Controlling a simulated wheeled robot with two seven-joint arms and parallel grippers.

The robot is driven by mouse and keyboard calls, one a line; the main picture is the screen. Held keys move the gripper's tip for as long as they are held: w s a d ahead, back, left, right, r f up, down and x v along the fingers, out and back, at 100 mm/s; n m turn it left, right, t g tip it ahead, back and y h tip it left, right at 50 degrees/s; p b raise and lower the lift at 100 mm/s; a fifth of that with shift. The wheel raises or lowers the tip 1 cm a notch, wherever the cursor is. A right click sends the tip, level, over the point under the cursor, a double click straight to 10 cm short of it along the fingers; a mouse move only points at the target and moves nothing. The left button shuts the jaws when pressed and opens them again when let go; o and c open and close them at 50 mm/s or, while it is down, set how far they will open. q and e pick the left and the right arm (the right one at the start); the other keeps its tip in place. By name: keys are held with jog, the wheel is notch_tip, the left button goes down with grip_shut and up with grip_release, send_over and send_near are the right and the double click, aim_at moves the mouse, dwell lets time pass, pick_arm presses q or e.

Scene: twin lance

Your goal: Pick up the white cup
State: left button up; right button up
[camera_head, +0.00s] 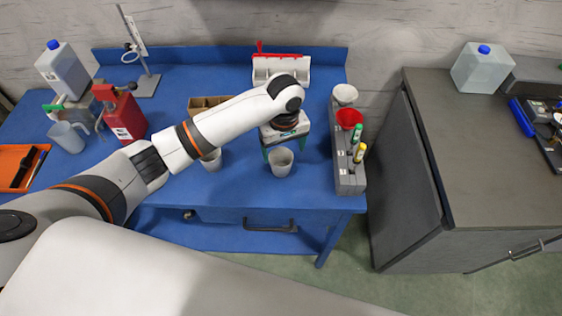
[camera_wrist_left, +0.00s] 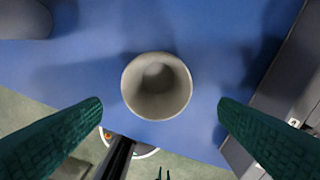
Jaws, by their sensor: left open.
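A white cup (camera_head: 281,163) stands upright on the blue table near its front edge in the head view. It also shows from above, open mouth up, in the left wrist view (camera_wrist_left: 157,86). My left gripper (camera_head: 281,148) is above and just behind this cup in the head view. In the left wrist view its two green fingers (camera_wrist_left: 160,130) are spread wide on either side of the cup, with nothing between them touching it. A second white cup (camera_head: 211,160) stands to the left, partly hidden by my left arm. My right gripper does not show.
A grey rack (camera_head: 345,178) with white and red funnels and markers stands right of the cup. A brown box (camera_head: 205,103) and a white bin (camera_head: 281,72) are behind. A red bottle (camera_head: 122,115) and a clear jug (camera_head: 66,137) stand at the left. The blue table (camera_head: 240,190) is clear around the cup's front.

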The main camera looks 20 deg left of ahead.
aim_at(281, 162)
pick_arm(q)
notch_tip(281, 162, down, 3)
jog(key=shift+r, duration=0.15)
jog(key=f, duration=0.1)
jog(key=f+p, duration=0.1)
jog(key=a+f, duration=0.1)
jog(key=f, duration=0.1)
jog(key=shift+w+f+p, duration=0.1)
jog(key=shift+w+p, duration=0.2)
jog(key=shift+p, duration=0.05)
jog(key=shift+f, duration=0.55)
jog(key=c, duration=1)
